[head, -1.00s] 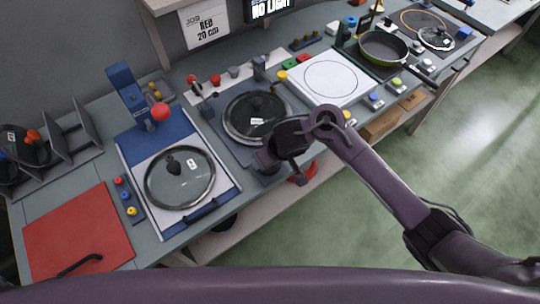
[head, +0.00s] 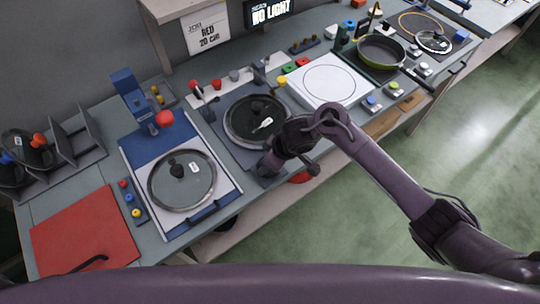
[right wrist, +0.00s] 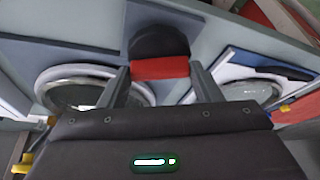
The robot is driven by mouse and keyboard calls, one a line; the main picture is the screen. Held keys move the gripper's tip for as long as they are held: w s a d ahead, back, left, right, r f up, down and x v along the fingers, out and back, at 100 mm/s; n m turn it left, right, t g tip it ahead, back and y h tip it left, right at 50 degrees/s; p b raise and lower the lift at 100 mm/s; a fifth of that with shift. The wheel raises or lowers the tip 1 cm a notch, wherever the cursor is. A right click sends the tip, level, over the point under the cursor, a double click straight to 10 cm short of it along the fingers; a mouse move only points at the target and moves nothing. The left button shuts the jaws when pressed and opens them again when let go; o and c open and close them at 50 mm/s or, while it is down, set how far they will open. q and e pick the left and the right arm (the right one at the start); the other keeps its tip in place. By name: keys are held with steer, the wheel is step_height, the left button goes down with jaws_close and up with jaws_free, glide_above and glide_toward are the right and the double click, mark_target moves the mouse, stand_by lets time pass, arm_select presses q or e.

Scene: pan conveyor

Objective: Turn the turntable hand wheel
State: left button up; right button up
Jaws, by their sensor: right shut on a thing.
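The turntable (head: 229,136) carries a round glass lid with a dark knob and a white label (head: 262,124). The red hand wheel (head: 300,178) shows only in part under my right arm at the table's front edge. My right gripper (head: 268,168) is at the front of the turntable, its fingertips mostly hidden in the head view. In the right wrist view my right gripper (right wrist: 160,78) has its fingers on either side of the red hand wheel part (right wrist: 160,68), with a dark round piece beyond it. It is shut on the hand wheel. My left gripper is not in view.
Left of the turntable, a blue and white station (head: 219,172) holds another glass lid; a red mat (head: 80,235) lies farther left. A white square plate (head: 329,82) and a frying pan (head: 381,50) stand to the right. Open floor lies in front.

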steer(key=n+g, duration=0.1)
steer(key=n, duration=0.1)
steer(key=shift+w+n+p, duration=0.15)
steer(key=shift+n+p, duration=0.2)
steer(key=shift+n, duration=0.05)
steer(key=shift+d+n+g+y, duration=0.1)
steer(key=shift+n+g+y, duration=0.2)
steer(key=shift+n, duration=0.6)
steer(key=n+g+b, duration=0.1)
steer(key=n, duration=0.1)
steer(key=n+b, duration=0.1)
steer(key=n, duration=0.1)
steer(key=shift+w+f+n+g, duration=0.1)
steer(key=shift+w+n+g, duration=0.1)
steer(key=shift+n+g, duration=0.15)
steer(key=shift+n+g+b, duration=0.35)
steer(key=shift+n+b, duration=0.05)
steer(key=shift+n, duration=0.45)
steer(key=shift+n+g+h, duration=0.6)
steer(key=shift+n+g, duration=0.1)
steer(key=shift+n, duration=1.5)
steer(key=o, duration=1)
